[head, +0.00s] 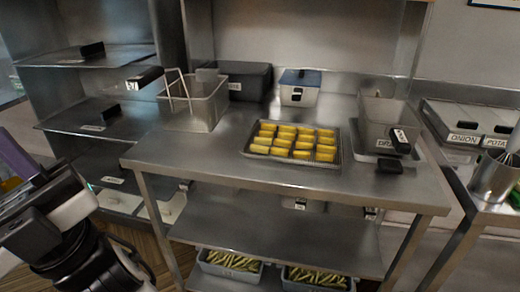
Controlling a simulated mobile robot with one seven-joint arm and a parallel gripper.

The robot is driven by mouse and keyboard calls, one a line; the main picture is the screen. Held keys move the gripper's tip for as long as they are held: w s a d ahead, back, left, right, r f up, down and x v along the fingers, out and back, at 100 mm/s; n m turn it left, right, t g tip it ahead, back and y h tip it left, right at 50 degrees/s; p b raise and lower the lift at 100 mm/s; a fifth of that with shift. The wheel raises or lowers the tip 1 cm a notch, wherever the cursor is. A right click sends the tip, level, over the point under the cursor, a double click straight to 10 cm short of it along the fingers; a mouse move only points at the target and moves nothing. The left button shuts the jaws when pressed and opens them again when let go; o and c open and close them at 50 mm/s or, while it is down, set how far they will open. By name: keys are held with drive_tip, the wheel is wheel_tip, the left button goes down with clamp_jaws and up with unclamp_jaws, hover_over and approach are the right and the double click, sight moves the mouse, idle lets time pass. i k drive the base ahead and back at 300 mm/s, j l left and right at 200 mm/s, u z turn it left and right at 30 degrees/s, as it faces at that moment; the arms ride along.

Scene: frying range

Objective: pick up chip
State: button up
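Several yellow block-shaped pieces (295,141) lie in neat rows on a wire rack tray (293,163) in the middle of the steel table. Pale, thin chip-like sticks (232,260) fill a grey bin (228,280) on the low shelf. More such sticks (316,276) fill a second bin beside it. I cannot tell which of these is the chip. My arm's end is at the lower left, well apart from the table and all the food. Its fingertips do not show clearly, so I cannot tell whether my gripper is open or shut.
On the steel table (220,165) stand a fry basket (195,103) at left, a dark bin (245,80), a blue-lidded box (299,86) and a grey container (380,115) at right. A shelf rack (125,130) stands at left. A metal pot (493,178) is at far right.

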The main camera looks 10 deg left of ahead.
sight(255, 148)
drive_tip(key=i+l+u, duration=0.2)
drive_tip(key=l, duration=0.2)
drive_tip(key=l+u, duration=0.25)
drive_tip(key=l, duration=0.2)
drive_tip(key=i+l+u, duration=0.2)
drive_tip(key=l, duration=0.25)
drive_tip(key=i+l, duration=0.25)
drive_tip(key=i, duration=0.15)
